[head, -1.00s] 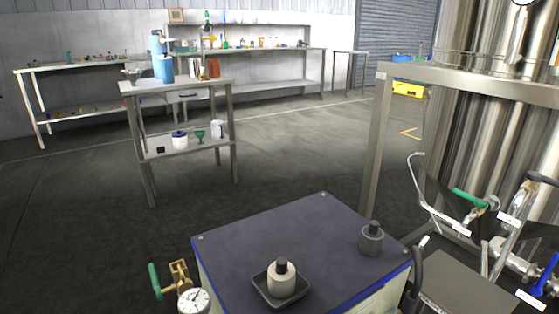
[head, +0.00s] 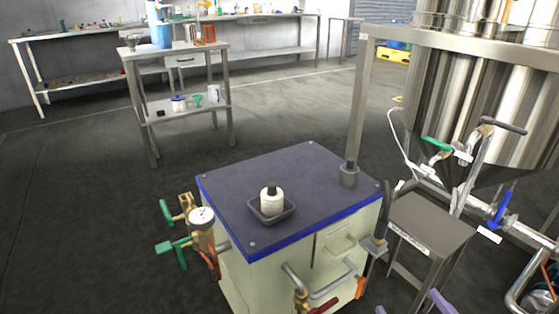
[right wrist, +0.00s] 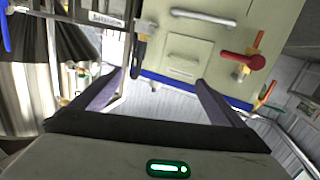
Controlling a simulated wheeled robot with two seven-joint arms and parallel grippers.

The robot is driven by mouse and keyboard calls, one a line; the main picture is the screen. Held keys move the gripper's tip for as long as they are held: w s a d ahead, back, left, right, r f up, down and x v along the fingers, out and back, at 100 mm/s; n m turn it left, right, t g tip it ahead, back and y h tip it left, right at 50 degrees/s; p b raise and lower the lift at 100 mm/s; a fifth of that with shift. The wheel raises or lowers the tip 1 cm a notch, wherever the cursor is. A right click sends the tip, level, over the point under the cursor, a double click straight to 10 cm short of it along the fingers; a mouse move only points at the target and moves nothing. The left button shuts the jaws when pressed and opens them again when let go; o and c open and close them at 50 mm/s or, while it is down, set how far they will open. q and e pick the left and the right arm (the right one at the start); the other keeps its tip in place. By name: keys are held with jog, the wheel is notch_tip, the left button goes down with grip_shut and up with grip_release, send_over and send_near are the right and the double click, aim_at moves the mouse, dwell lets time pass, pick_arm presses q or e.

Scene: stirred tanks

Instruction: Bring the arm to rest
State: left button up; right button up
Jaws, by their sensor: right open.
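My right gripper (head: 411,306) shows only as two purple-grey fingertips at the bottom edge of the head view, right of the cabinet front. In the right wrist view the gripper (right wrist: 158,92) has its two fingers spread wide with nothing between them. The cream cabinet (head: 345,243) with a dark, blue-edged top stands in front of me. In the right wrist view the cabinet (right wrist: 185,38) shows upside down beyond the fingers, apart from them as far as I can tell. My left gripper is not in view.
A black tray (head: 257,213) holding a white dark-capped bottle (head: 271,201) and a grey bottle (head: 349,175) stand on the cabinet. A gauge (head: 201,217) and valves stick out at its left. A grey stand (head: 428,222) and steel tank (head: 480,100) are at the right. Floor at left is clear.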

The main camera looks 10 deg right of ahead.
jog(key=s+a+f+g+h, duration=0.1)
jog(key=s+a+f+g, duration=0.1)
jog(key=s+a+g, duration=0.45)
jog(key=s+a+f+g, duration=0.2)
jog(key=s+a+g, duration=0.2)
jog(key=s+g, duration=0.45)
jog(key=w+a+f+n+t+y, duration=0.15)
jog(key=w+a+t+y, duration=0.3)
jog(key=a, duration=0.55)
pick_arm(q)
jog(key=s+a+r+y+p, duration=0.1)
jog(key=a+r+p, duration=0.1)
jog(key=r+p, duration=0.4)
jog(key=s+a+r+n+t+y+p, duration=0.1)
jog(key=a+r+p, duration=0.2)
jog(key=p, duration=1.4)
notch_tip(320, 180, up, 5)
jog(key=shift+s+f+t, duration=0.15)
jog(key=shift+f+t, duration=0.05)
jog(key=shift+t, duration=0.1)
pick_arm(e)
jog(key=s+d+r+m+t+h, duration=0.1)
jog(key=d+r, duration=0.3)
jog(key=r, duration=0.9)
jog(key=shift+s+d+r+t+h, duration=0.2)
jog(key=shift+r+t+h, duration=0.1)
jog(key=shift+t+h, duration=0.25)
